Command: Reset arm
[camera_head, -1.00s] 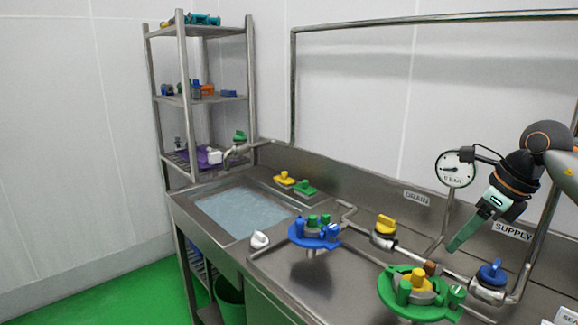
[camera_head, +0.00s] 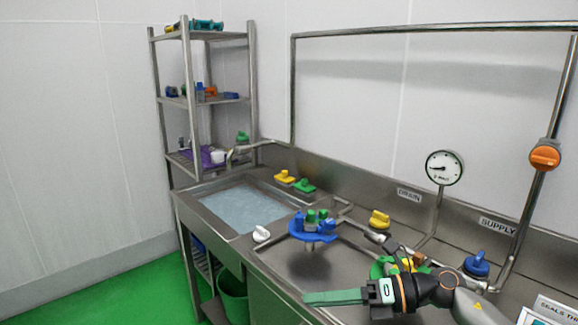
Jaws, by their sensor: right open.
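My right gripper (camera_head: 320,297) is at the lower middle of the picture, with its green fingers pointing left over the steel counter (camera_head: 290,268). The fingers are seen from the side, open, and nothing shows between them. The black and orange wrist and grey arm come in from the lower right. They partly hide a green round fixture (camera_head: 378,268) behind them. A blue round fixture (camera_head: 310,236) with green and blue parts stands farther back, apart from the gripper. My left gripper is out of view.
A yellow valve handle (camera_head: 380,218) and a blue valve handle (camera_head: 477,263) sit on the back piping, near a pressure gauge (camera_head: 445,168). An orange knob (camera_head: 545,155) is on the right pipe. A water-filled sink (camera_head: 240,208) and a shelf rack (camera_head: 205,98) stand at left.

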